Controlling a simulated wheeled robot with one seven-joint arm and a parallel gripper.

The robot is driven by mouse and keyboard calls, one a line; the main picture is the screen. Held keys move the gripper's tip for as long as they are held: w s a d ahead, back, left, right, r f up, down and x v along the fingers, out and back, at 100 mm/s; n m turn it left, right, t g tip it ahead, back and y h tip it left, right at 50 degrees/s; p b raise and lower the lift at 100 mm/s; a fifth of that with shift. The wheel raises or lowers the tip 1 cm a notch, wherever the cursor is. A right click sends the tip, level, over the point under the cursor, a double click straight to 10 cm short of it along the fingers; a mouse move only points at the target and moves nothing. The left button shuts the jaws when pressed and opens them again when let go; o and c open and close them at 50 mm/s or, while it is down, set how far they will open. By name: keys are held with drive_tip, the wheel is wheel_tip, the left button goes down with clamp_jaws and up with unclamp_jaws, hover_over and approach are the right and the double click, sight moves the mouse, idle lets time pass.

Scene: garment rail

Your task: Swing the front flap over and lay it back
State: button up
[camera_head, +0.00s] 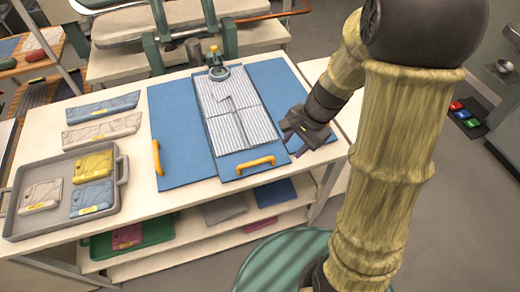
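A blue folding board (173,128) lies on the pale table. Its front flap (228,166) lies flat at the near edge and carries a yellow handle (255,166). A second yellow handle (157,158) is on the left panel. A striped grey-white garment (225,125) lies on the middle of the board, with part of it folded over. My gripper (300,143) hovers over the right panel, to the right of the garment and up and right of the front handle. It appears apart from the handle. Its fingers are small and dark, so their opening is unclear.
A grey tray (122,200) with several folded garments is at the table's front left. Two folded garments (102,107) lie behind it. A round-headed fixture (219,72) stands at the board's back edge. A lower shelf (190,232) holds a green tray (100,246) and folded cloths.

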sight(258, 161)
drive_tip(key=w+m, duration=0.1)
drive_tip(key=w+a+r+m+y+p, duration=0.1)
drive_tip(key=w+m, duration=0.2)
drive_tip(key=shift+w+a+r+y, duration=0.1)
drive_tip(key=shift+a+r+y, duration=0.1)
drive_tip(key=shift+a+y, duration=0.15)
drive_tip(key=b+x, duration=0.1)
drive_tip(key=x, duration=1.6)
drive_tip(key=shift+f, duration=0.3)
clamp_jaws()
